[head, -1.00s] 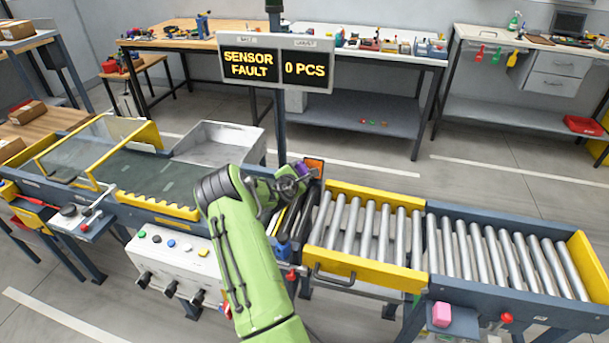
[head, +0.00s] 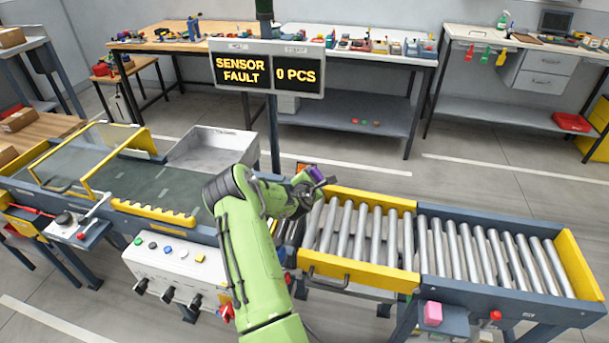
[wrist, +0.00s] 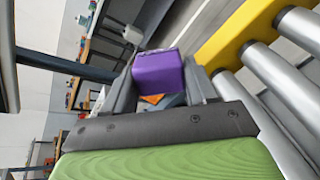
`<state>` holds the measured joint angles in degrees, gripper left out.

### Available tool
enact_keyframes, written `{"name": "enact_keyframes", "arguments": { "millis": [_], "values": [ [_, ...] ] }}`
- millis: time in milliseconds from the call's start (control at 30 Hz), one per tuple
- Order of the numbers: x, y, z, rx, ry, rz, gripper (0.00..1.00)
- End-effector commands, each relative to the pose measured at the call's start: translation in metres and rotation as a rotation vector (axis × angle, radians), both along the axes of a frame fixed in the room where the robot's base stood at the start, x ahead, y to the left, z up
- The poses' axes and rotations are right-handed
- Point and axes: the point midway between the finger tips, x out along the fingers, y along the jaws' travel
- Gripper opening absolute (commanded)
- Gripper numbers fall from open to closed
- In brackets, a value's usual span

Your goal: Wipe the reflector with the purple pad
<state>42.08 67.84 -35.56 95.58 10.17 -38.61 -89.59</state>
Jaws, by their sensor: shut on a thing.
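My gripper (head: 312,180) is shut on the purple pad (wrist: 159,73), which sits between the two fingers in the wrist view. In the head view the purple pad (head: 316,173) shows as a small patch at the end of my arm, above the left end of the roller conveyor. An orange piece (head: 303,168), likely the reflector, shows just behind and left of the gripper. In the wrist view a bit of orange (wrist: 152,98) shows below the pad, between the fingers. Most of it is hidden, and I cannot tell whether the pad touches it.
The yellow-edged roller section (head: 362,232) lies right of my gripper. A display (head: 267,68) reading "SENSOR FAULT" and "0 PCS" stands behind on a post. A grey bin (head: 213,146) is at the back left. A pink block (head: 433,314) sits at the front right.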

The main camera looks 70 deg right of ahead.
Motion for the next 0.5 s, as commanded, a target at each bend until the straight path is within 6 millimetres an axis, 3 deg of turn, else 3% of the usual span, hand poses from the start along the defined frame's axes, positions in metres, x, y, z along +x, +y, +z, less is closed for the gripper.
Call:
{"name": "enact_keyframes", "arguments": {
  "millis": [200, 500],
  "values": [
    [0.002, -0.001, -0.002, 0.001, 0.0, 0.004, 0.33],
    [0.032, 0.005, -0.001, 0.0, -0.002, 0.006, 0.33]
  ]
}}
